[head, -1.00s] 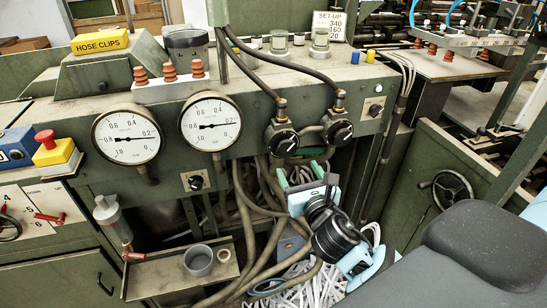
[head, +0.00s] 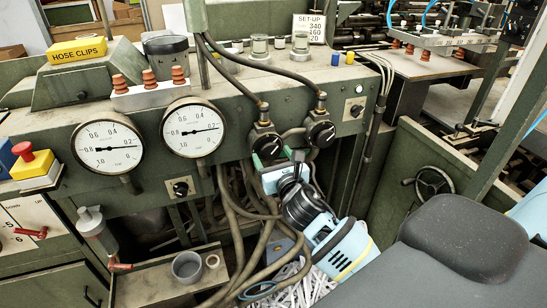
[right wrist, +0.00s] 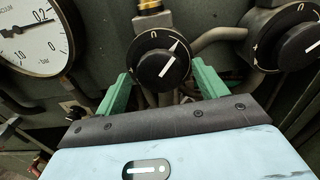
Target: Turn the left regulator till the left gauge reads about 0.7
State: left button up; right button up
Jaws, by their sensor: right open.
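The left regulator (head: 267,146) is a round black knob with a white mark, under a brass fitting on the green panel. In the right wrist view the knob (right wrist: 158,66) has its white mark pointing to the upper right. My right gripper (right wrist: 163,88) is open, its green fingers spread to the knob's left and right; the knob is not clamped. In the head view my right gripper (head: 280,167) is just below the knob, its fingers mostly hidden. The left gauge (head: 108,147) has its needle near 0.2. My left gripper is not in view.
The right gauge (head: 192,128) also reads near 0.2. A second regulator (head: 320,133) sits close to the right. Hoses (head: 232,205) hang below the panel. A small knob (head: 180,188) is on a plate under the gauges. A tray with a grey cup (head: 187,266) stands lower left.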

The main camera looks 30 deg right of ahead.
jog(key=c, duration=1)
jog(key=shift+o, duration=0.2)
